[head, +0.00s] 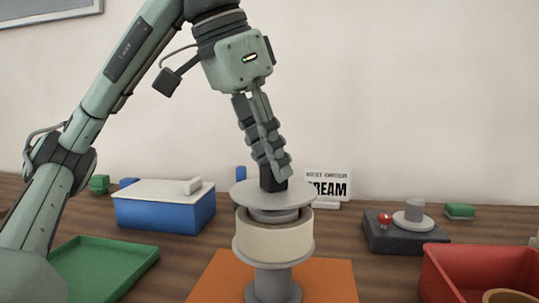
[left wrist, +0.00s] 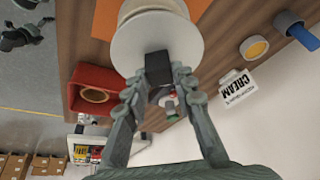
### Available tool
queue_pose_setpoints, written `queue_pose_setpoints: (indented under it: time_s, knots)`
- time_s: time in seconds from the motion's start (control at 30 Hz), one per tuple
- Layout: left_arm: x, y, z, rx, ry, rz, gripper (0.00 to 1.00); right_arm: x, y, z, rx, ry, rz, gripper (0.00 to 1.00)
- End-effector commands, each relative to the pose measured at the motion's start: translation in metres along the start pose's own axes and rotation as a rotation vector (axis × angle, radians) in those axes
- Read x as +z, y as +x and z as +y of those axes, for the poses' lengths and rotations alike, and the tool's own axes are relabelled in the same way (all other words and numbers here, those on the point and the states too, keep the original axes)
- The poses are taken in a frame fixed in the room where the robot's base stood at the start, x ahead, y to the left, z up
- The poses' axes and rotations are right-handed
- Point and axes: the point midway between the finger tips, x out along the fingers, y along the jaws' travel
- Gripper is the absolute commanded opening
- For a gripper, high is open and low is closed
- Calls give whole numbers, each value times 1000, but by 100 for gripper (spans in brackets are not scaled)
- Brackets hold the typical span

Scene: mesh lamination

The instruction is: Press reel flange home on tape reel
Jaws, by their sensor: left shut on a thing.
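The reel flange is a pale grey disc (head: 250,194) with a black knob (head: 273,185) on top. My left gripper (head: 274,176) comes down from above and is shut on the knob. In the left wrist view the fingers (left wrist: 160,78) grip the knob from both sides, with the flange disc (left wrist: 140,48) beyond. The tape reel, a cream roll (head: 273,238) on a grey lower flange and pedestal, stands directly below. The flange looks roughly level, with a visible gap above the roll where a grey hub part (head: 275,215) shows. Whether hub and reel touch is hidden. My right gripper is not in view.
An orange mat (head: 335,280) lies under the reel. A green tray (head: 110,265) and blue box (head: 165,212) are at left. A dark block with a red knob (head: 383,219) and a red bin (head: 455,270) are at right. A "CREAM" sign (head: 338,186) stands behind.

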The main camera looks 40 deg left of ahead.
Motion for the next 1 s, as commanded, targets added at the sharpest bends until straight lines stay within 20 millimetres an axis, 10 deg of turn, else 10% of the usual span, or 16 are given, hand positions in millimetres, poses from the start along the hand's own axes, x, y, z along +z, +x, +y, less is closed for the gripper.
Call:
queue_pose_setpoints:
  time_s: [1.0]
  knots:
    - [5,13,0,0,0,0,0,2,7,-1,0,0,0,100]
